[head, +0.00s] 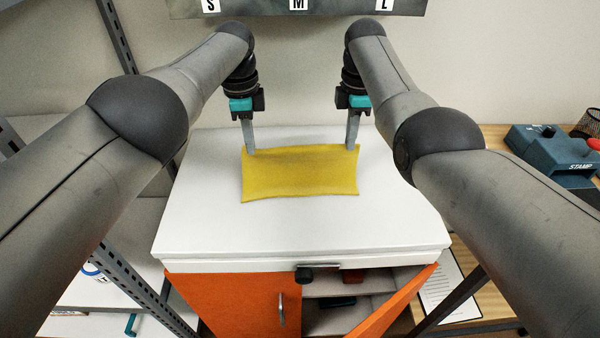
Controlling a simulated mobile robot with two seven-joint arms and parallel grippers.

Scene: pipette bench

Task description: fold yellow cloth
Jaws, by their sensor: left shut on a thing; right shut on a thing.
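The yellow cloth (299,174) lies on the white cabinet top (350,232) as a wide rectangle. Its long edges run left to right, and its surface is slightly wrinkled. My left gripper (249,148) points down and is shut on the cloth at its far left corner. My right gripper (352,146) points down and is shut on the cloth at its far right corner. The near edge of the cloth is free. The underside of the cloth is hidden, so I cannot tell how many layers it has.
The orange cabinet (232,300) has its right door (395,303) standing open. A blue stamp device (552,152) and a printed sheet (448,287) are on the wooden table at the right. A grey metal shelf stands left. The white top is clear around the cloth.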

